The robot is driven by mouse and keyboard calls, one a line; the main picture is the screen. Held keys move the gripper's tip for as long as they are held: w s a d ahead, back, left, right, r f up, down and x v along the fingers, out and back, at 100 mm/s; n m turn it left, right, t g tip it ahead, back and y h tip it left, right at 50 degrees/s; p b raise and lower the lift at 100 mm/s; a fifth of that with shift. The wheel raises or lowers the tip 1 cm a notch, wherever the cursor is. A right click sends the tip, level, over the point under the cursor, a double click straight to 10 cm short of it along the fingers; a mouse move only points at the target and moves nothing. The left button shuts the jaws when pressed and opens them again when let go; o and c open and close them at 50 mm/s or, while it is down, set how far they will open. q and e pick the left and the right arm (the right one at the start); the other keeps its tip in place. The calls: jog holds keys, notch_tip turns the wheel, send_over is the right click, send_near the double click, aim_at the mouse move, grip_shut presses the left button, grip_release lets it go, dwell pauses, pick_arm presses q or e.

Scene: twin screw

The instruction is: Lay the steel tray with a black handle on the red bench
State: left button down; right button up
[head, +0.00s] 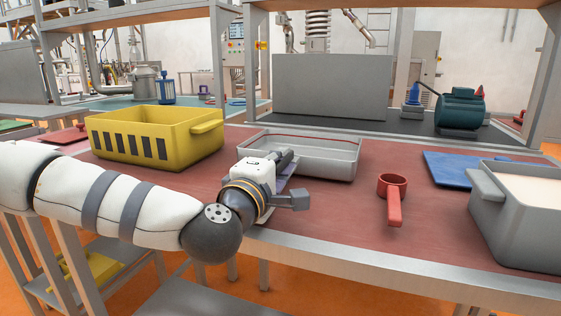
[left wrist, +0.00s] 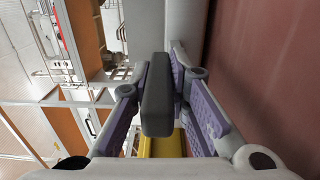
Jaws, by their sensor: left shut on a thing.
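The steel tray (head: 335,164) is a shallow, light grey open tray, roughly level at the middle of the red bench (head: 430,235). I cannot tell whether its base touches the bench. My left gripper (head: 287,178) is at the tray's near left side. In the left wrist view its purple-padded fingers are shut on the black handle (left wrist: 158,95), with the tray's grey wall (left wrist: 180,22) just beyond. In the head view the gripper mostly hides the handle. My right gripper is not in view.
A yellow crate (head: 180,120) stands left of the tray. A red scoop-like pan (head: 393,190), a blue mat (head: 450,167) and a grey bin (head: 510,225) are to the right. Bare bench lies between the tray and the red pan, and along the front.

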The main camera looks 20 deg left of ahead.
pick_arm(q)
jog(key=shift+f, duration=0.3)
dwell(0.5)
jog(key=c, duration=1.4)
grip_release()
jog(key=shift+c, duration=0.2)
jog(key=shift+f, duration=0.1)
jog(key=s, duration=0.7)
jog(key=shift+s+a, duration=0.15)
jog(key=shift+s, duration=0.15)
